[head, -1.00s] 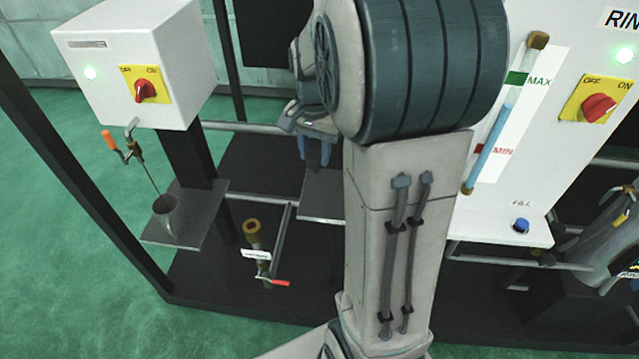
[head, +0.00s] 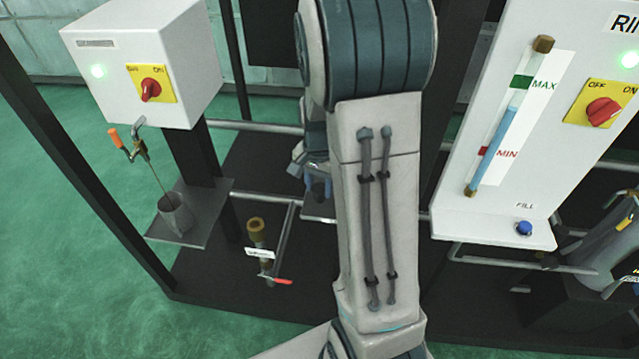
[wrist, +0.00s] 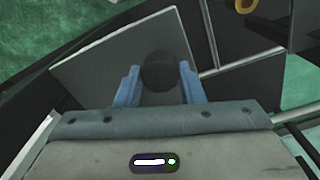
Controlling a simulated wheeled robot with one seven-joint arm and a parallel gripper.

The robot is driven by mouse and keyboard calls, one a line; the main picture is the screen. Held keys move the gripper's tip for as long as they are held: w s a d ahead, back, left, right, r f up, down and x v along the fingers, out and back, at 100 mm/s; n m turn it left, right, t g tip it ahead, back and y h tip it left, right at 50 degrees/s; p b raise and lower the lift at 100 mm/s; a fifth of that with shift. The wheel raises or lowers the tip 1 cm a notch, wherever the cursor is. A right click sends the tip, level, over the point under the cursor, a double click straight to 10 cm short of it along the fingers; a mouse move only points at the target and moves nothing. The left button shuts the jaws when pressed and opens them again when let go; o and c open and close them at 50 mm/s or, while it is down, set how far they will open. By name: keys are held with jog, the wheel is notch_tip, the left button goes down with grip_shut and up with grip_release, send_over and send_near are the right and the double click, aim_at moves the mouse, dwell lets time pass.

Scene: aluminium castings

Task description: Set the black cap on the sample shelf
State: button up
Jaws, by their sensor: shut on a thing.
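The black cap (wrist: 160,72) is a dark round thing between the two blue fingers of my gripper (wrist: 160,85) in the wrist view. My gripper is shut on it. A flat grey plate (wrist: 90,68), which looks like a shelf, lies beneath the cap; I cannot tell whether the cap touches it. In the head view my gripper (head: 318,187) is partly hidden by my arm, just above a grey plate (head: 312,209) that is mostly hidden. The cap cannot be made out there.
At left, a metal cup (head: 176,213) stands on another grey shelf (head: 217,208) under a thin tap. A brass funnel valve (head: 257,232) with a red handle is nearby. A white panel (head: 480,215) stands at right. Grey pipes run beside the plate.

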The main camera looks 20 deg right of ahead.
aim_at(319, 188)
jog(key=shift+f, duration=0.15)
jog(key=o, duration=1)
jog(key=shift+c, duration=0.2)
notch_tip(319, 188, up, 11)
jog(key=s+a+r+n+t, duration=0.1)
jog(key=s+a+n, duration=0.4)
jog(key=s, duration=0.2)
jog(key=s+a+r+n+t, duration=0.2)
jog(key=s+a+n, duration=0.2)
jog(key=s, duration=0.4)
jog(key=shift+s+a+r+n+b, duration=0.2)
jog(key=shift+a+r+n+b, duration=0.15)
jog(key=shift+n, duration=0.45)
